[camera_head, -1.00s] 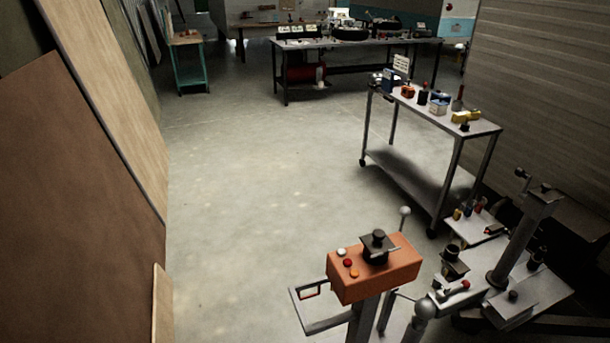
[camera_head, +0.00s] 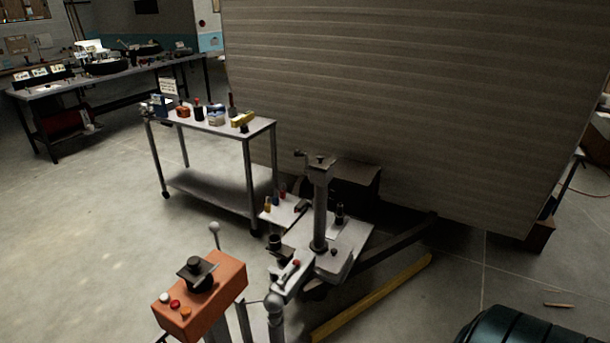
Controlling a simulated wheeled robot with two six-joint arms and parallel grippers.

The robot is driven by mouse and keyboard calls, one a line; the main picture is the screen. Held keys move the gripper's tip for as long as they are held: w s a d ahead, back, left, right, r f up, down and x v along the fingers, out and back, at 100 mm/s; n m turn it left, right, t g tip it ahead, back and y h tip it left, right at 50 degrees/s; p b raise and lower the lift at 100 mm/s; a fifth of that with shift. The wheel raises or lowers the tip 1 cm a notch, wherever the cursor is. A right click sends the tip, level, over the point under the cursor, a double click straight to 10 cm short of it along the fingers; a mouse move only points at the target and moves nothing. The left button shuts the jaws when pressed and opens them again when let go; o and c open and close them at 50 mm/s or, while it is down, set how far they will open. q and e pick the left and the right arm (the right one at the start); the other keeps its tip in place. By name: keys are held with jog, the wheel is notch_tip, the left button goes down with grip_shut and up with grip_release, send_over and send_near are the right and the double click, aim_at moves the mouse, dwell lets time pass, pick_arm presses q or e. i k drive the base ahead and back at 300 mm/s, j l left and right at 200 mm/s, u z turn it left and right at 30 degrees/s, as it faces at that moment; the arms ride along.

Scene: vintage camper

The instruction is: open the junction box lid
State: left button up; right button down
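I cannot surely pick out the junction box or its lid. An orange box (camera_head: 213,301) on a post stands at the bottom, with red, white and orange buttons and a black fitting on top. A dark box (camera_head: 353,183) sits at the camper's front, partly hidden behind the jack post (camera_head: 320,210). The camper's grey hitch plate (camera_head: 347,243) carries small dark fittings. Neither of my grippers is in view.
The ribbed camper wall (camera_head: 420,100) fills the right. A cart (camera_head: 212,126) with small items stands left of it. A yellow bar (camera_head: 375,297) lies on the floor by the hitch. A dark green rounded object (camera_head: 530,328) is at the bottom right. Floor at left is clear.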

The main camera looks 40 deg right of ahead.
aim_at(334, 259)
jog(key=z, duration=1.55)
jog(key=i+l+z, duration=0.2)
jog(key=i, duration=0.3)
jog(key=i+z, duration=0.2)
jog(key=i, duration=0.3)
